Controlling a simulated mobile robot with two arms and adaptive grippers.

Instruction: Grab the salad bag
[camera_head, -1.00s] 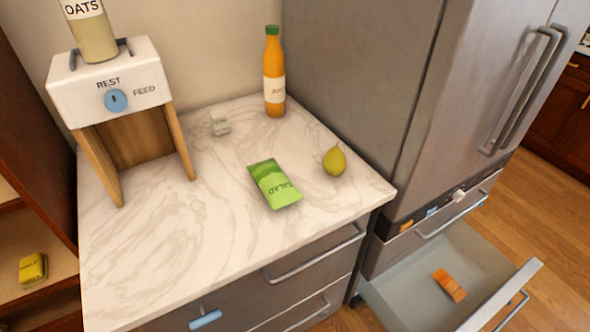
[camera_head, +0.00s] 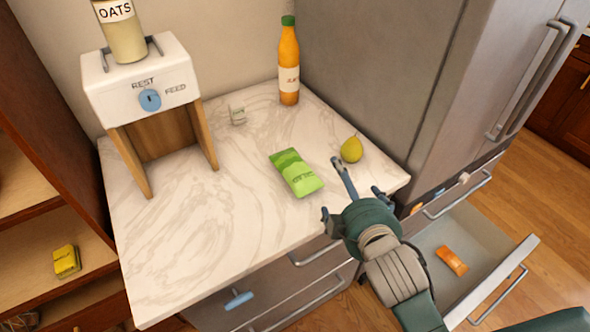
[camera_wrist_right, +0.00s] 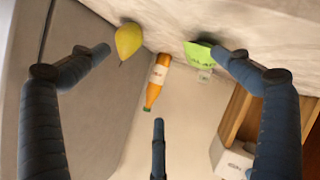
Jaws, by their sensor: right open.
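The green salad bag (camera_head: 296,172) lies flat on the marble counter, left of the pear. It also shows in the right wrist view (camera_wrist_right: 199,55), partly hidden behind a finger. My right gripper (camera_head: 350,192) is open and empty at the counter's front edge, to the right of and nearer than the bag, apart from it in the head view. In the right wrist view its fingers (camera_wrist_right: 160,70) are spread wide with nothing between them. My left gripper is out of view.
A yellow-green pear (camera_head: 352,149) sits close behind the right gripper. An oats dispenser (camera_head: 140,75) is at left. An open drawer (camera_head: 480,262) holds an orange packet (camera_head: 452,260). The counter's left front is clear.

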